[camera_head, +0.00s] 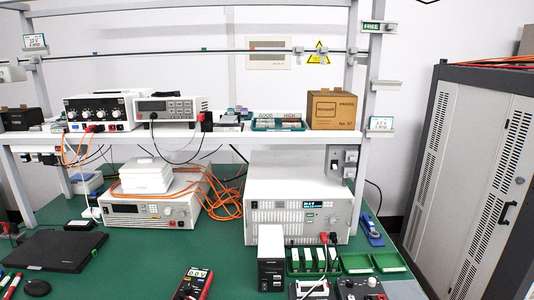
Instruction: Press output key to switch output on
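Two large bench instruments stand on the green table and could carry the output key. The white unit (270,203) right of centre has a lit blue-green display (314,204) and a row of small keys below it. The pale unit (122,209) at left has a dark display, small keys and knobs on its front. The key labels are too small to read, so I cannot tell which key is the output key. My gripper is not in view.
A shelf (230,136) above holds smaller instruments and a cardboard box (334,110). Orange cables (226,195) lie between the two units. A small white-and-black box (270,246), green trays (388,262) and a red multimeter (193,284) stand in front. A grey cabinet (455,170) is at right.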

